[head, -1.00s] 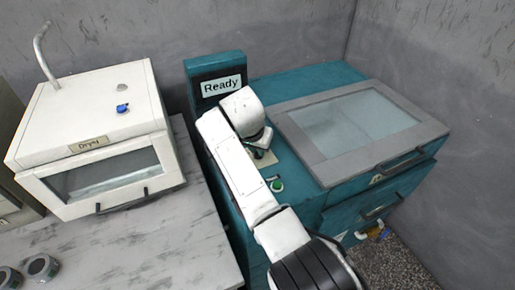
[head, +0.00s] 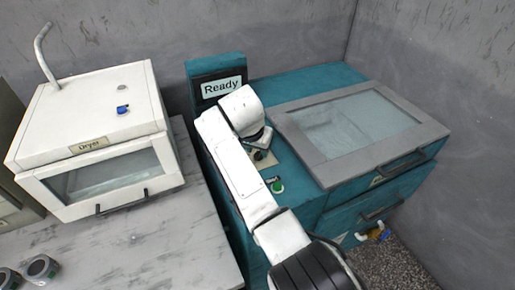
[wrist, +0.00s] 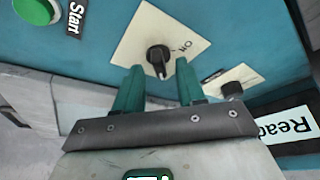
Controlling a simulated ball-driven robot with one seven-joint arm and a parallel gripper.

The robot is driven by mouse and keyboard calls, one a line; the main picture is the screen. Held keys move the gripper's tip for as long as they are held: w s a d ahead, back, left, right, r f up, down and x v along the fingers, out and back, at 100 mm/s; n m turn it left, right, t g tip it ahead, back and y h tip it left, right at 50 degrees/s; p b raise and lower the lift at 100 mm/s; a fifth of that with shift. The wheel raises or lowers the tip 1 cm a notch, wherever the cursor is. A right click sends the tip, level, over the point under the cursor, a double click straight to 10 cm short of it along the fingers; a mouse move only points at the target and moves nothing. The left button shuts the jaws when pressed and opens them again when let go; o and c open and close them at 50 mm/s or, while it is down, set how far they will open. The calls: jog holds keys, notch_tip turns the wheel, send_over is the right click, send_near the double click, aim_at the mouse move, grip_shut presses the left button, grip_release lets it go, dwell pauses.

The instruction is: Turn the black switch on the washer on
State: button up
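The black switch (wrist: 158,58) is a round knob with a ridge, on a cream plate (wrist: 140,35) on the teal washer (head: 315,78). An "ON" label shows beside it, upside down in the wrist view. My gripper (wrist: 158,68) is open, with one green finger on each side of the near part of the switch. I cannot tell whether the fingers touch it. In the head view my gripper (head: 258,140) is over the control panel, and the arm partly hides the switch.
A second dark knob (wrist: 232,90) sits on another plate, near the "Ready" display (wrist: 291,131). A green Start button (wrist: 36,10) is on the other side. The washer's glass lid (head: 345,127) is shut. A white dryer (head: 90,125) stands at left.

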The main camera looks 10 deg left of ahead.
jog(key=v, duration=1)
jog(key=shift+b, duration=0.35)
